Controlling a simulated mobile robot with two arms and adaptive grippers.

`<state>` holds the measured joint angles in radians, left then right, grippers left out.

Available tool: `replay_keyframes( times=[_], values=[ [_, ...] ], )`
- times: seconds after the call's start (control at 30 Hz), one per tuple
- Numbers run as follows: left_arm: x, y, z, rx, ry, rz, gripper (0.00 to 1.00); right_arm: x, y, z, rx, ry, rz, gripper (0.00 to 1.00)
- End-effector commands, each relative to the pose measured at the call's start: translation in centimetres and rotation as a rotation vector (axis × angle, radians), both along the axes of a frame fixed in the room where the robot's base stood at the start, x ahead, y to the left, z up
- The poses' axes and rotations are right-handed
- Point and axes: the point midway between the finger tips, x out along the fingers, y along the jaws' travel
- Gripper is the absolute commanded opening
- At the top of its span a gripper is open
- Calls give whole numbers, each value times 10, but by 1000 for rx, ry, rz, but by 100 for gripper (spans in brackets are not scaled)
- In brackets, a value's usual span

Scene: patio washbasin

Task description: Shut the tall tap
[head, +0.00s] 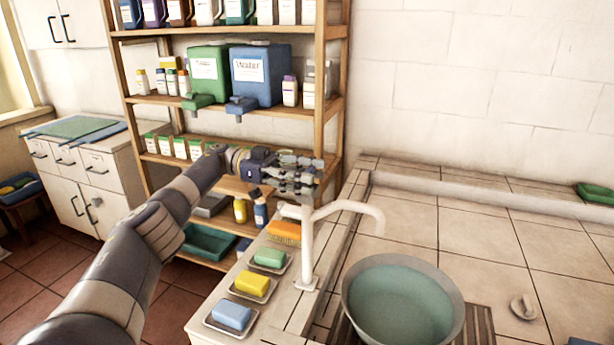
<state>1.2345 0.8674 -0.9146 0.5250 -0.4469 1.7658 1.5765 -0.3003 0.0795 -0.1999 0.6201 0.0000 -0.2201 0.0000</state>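The tall tap (308,248) is white and stands upright on the tiled ledge, left of the basin. Its spout (352,209) curves to the right and ends above the basin's rim. A short white part, perhaps its lever (288,211), sticks out left near the top. No stream shows below the spout. My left gripper (312,174) is just above the tap's top, its fingers pointing right. It looks empty; I cannot tell how far the fingers are apart, or whether they touch the tap. My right gripper is not in view.
The round basin (352,307) holds teal water on a slatted wooden stand. A wooden shelf (333,75) stands behind my gripper. The tiles at right are mostly clear.

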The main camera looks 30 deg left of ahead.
Motion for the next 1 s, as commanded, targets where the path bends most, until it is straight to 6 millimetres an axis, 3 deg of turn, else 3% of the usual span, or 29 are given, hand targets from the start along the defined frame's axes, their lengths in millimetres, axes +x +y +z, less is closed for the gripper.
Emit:
replay_keyframes(
  times=[0.03, 0.1, 0.53, 1.0],
  values=[
    [0, 0, 2, -3, -4, -1, 64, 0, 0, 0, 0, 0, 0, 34],
    [0, 0, 2, -2, -3, 0, 73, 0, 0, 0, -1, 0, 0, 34],
    [0, 0, 8, 0, -4, 1, 73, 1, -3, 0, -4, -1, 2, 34],
    [1, -1, 89, -2, -6, 0, 73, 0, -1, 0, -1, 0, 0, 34]
  ],
)
